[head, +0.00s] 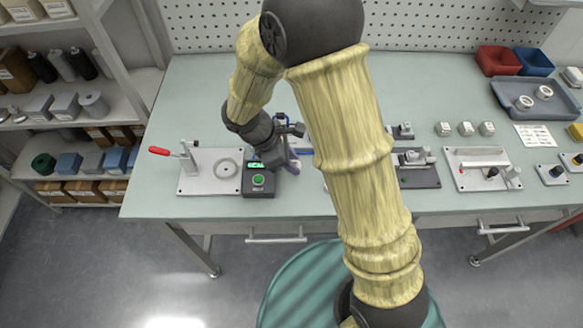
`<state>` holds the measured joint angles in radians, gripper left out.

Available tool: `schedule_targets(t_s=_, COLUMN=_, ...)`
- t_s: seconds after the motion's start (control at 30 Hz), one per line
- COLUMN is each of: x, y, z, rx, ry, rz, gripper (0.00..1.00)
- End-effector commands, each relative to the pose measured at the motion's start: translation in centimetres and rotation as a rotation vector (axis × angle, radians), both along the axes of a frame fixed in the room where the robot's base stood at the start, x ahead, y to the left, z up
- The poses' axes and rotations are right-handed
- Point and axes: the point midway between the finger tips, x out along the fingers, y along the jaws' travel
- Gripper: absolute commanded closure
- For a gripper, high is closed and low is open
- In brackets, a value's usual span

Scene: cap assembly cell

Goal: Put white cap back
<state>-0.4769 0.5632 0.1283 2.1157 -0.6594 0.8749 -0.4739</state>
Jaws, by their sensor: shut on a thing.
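My gripper (284,166) is low over the bench, just right of the black box with the green button (258,180). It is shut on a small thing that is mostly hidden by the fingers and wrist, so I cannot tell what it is. Two small round whitish parts (525,102) sit in the grey tray (546,108) at the back right. I cannot tell whether either is the white cap. A pale ring-shaped seat (226,168) is on the light fixture plate (196,187) left of the button box.
A red-handled toggle clamp (160,151) stands on the left plate. Right of my arm are a dark fixture (420,179), a light fixture (470,182) and small blocks (466,129). Red (498,60) and blue (534,62) bins stand behind. The back left bench (200,95) is clear.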

Motion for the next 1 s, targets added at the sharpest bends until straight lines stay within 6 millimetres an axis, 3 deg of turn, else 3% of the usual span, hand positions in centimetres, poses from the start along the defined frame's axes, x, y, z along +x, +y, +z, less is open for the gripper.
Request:
schedule_targets(t_s=0.17, x=-0.1, y=0.0, z=-0.7, rx=-0.001, ry=0.002, rz=0.0, gripper=0.81)
schedule_targets(t_s=0.4, x=-0.1, y=-0.1, z=-3.7, rx=-0.001, ry=0.003, rz=-0.001, gripper=0.81)
schedule_targets(t_s=0.77, x=0.0, y=0.0, z=-4.0, rx=0.0, ry=0.0, rz=-0.001, gripper=0.81)
schedule_targets(t_s=0.8, x=0.0, y=0.0, z=-4.0, rx=0.0, ry=0.0, rz=-0.001, gripper=0.7)
schedule_targets(t_s=0.9, x=0.0, y=0.0, z=-4.0, rx=0.0, ry=0.0, rz=-0.001, gripper=0.53)
schedule_targets(t_s=1.0, x=0.0, y=0.0, z=-4.0, rx=0.0, ry=0.001, rz=0.0, gripper=0.53)
